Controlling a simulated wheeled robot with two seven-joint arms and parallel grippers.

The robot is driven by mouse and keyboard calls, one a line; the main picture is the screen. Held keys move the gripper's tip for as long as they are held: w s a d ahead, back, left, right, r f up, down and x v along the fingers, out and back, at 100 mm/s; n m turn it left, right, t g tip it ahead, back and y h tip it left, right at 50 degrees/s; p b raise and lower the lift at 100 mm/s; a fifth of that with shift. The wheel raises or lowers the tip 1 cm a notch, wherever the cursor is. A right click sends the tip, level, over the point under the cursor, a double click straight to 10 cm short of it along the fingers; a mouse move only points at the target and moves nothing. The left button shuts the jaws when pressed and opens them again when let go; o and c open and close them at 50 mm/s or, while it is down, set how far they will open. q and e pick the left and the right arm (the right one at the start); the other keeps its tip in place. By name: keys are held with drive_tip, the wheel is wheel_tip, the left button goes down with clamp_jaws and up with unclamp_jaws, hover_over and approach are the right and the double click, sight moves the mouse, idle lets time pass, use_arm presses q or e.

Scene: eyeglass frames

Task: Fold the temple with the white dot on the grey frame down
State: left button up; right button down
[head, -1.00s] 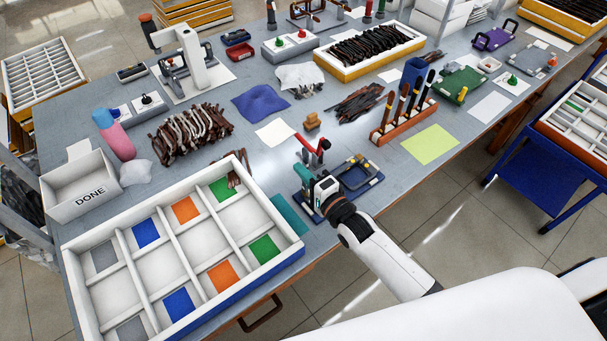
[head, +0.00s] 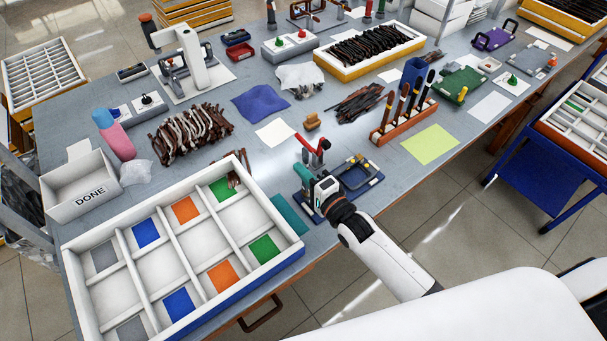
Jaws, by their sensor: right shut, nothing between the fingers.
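My right gripper (head: 304,177) reaches over a dark blue fixture (head: 372,183) at the front edge of the bench. It is shut and points down and to the left, low over the fixture's left part, with nothing seen between its fingers. A red clamp handle (head: 318,150) stands just behind it. I cannot make out the grey frame or the temple with the white dot. The gripper and wrist cover part of the fixture. My left gripper is not in view.
A white sorting tray (head: 127,258) with coloured compartments fills the front left, close to the gripper. A white DONE box (head: 82,190) stands at the left. An orange tool rack (head: 404,122) and a yellow-green sheet (head: 430,144) lie to the right. Piles of frames lie behind.

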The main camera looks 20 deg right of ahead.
drive_tip(key=shift+w+d+r+m, duration=0.1)
drive_tip(key=shift+w+d+m, duration=0.1)
drive_tip(key=shift+d+m, duration=0.3)
drive_tip(key=shift+w+d+m, duration=0.2)
drive_tip(key=shift+d+m, duration=0.2)
drive_tip(key=shift+d, duration=0.15)
drive_tip(key=shift+w+d+m, duration=0.2)
drive_tip(key=shift+d+m, duration=0.25)
drive_tip(key=shift+d, duration=0.1)
drive_tip(key=shift+w+d+m, duration=0.2)
drive_tip(key=shift+d+m, duration=0.25)
drive_tip(key=shift+d, duration=0.05)
